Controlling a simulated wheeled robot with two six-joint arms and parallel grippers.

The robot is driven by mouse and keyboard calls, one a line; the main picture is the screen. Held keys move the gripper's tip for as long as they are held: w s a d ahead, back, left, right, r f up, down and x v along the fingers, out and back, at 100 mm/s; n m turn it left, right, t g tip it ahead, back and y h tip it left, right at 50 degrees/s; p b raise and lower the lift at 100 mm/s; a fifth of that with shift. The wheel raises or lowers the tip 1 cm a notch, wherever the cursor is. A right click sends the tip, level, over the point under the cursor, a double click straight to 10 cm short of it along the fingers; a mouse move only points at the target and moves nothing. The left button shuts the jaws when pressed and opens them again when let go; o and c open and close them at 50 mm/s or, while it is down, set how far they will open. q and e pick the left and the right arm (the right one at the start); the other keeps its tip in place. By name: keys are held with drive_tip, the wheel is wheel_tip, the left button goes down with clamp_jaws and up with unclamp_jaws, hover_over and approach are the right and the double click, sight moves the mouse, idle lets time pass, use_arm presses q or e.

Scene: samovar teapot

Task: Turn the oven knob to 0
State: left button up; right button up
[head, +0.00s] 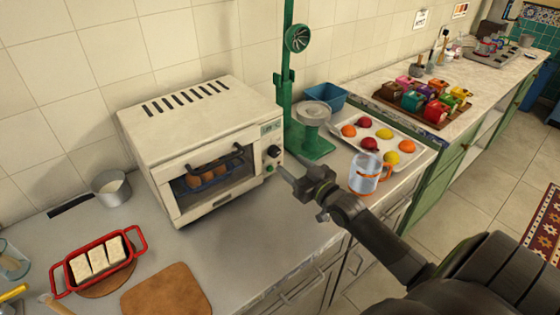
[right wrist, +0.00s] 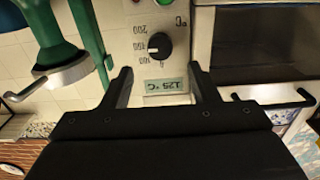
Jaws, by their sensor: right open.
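The white oven (head: 205,150) stands on the counter with its door shut and brown food inside. Its black knob (head: 273,151) is on the right front panel, below a small display (head: 270,127). In the right wrist view, which is upside down, the knob (right wrist: 160,46) is beside a number scale. The display (right wrist: 165,88) there seems to read 125 °C. My right gripper (head: 283,171) is open in front of the panel. Its fingers (right wrist: 158,70) are spread, with the knob beyond their tips, apart from them. The left gripper is out of view.
A green scale-like stand (head: 312,140) is close right of the oven. A glass pitcher (head: 366,174) and a fruit tray (head: 412,150) are further right. A red dish (head: 128,268) and a cutting board (head: 165,291) lie at front left. The counter before the oven is clear.

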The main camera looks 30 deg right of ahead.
sight(276, 153)
drive_tip(key=w, duration=0.2)
drive_tip(key=w+b, duration=0.1)
drive_tip(key=w, duration=0.3)
drive_tip(key=shift+w+a, duration=0.2)
drive_tip(key=shift+a, duration=0.05)
drive_tip(key=shift+c, duration=0.2)
drive_tip(key=c, duration=0.9)
drive_tip(key=shift+b, duration=0.35)
